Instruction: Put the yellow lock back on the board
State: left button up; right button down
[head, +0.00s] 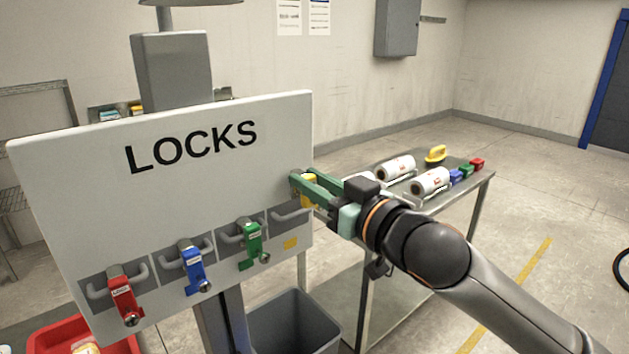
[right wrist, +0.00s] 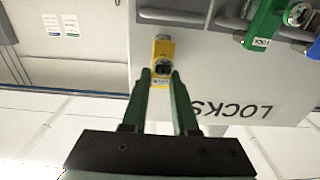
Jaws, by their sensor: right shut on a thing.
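The yellow lock (head: 309,177) is between the green fingertips of my right gripper (head: 303,184), which is shut on it. It is partly hidden by the fingers in the head view. In the right wrist view the lock (right wrist: 163,50) sticks out beyond the fingertips (right wrist: 161,76). The white board (head: 80,200) marked LOCKS has a row of hooks. The right-end hook (head: 291,214) is empty, with a yellow patch (head: 291,244) below it. The lock is at the board's right edge, above that hook; contact cannot be told. My left gripper is not in view.
A red lock (head: 121,298), a blue lock (head: 194,268) and a green lock (head: 252,244) hang on the other hooks. A grey bin (head: 294,325) and a red bin (head: 120,346) stand below. A metal table (head: 415,202) with rolls is behind my right arm.

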jog(key=shift+w+a+p, duration=0.1)
jog(key=shift+p, duration=0.25)
dwell(0.4)
jog(key=shift+f, duration=0.15)
jog(key=shift+f+b, duration=1.45)
jog(key=shift+f, duration=0.8)
jog(key=c, duration=0.6)
grip_release()
